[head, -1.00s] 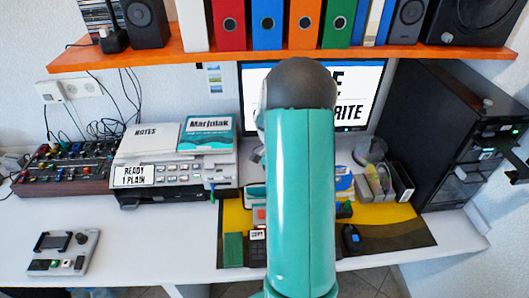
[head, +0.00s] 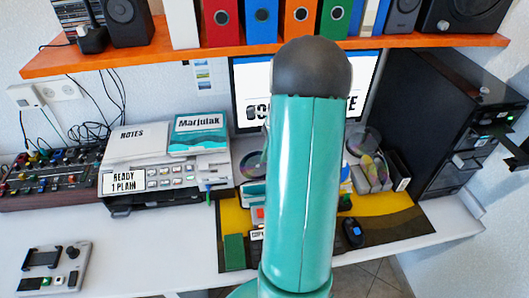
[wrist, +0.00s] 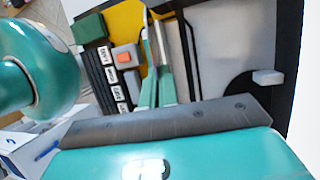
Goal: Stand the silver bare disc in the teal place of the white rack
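My teal arm with its dark grey joint (head: 300,80) stands across the middle of the head view, and hides part of the desk.
A keypad with an orange button (wrist: 125,57) and a green block (wrist: 90,27) lie on the yellow mat. A mouse (head: 352,232) lies right of the arm. A printer (head: 155,185), a monitor (head: 245,75) and a black tower (head: 430,115) stand around.

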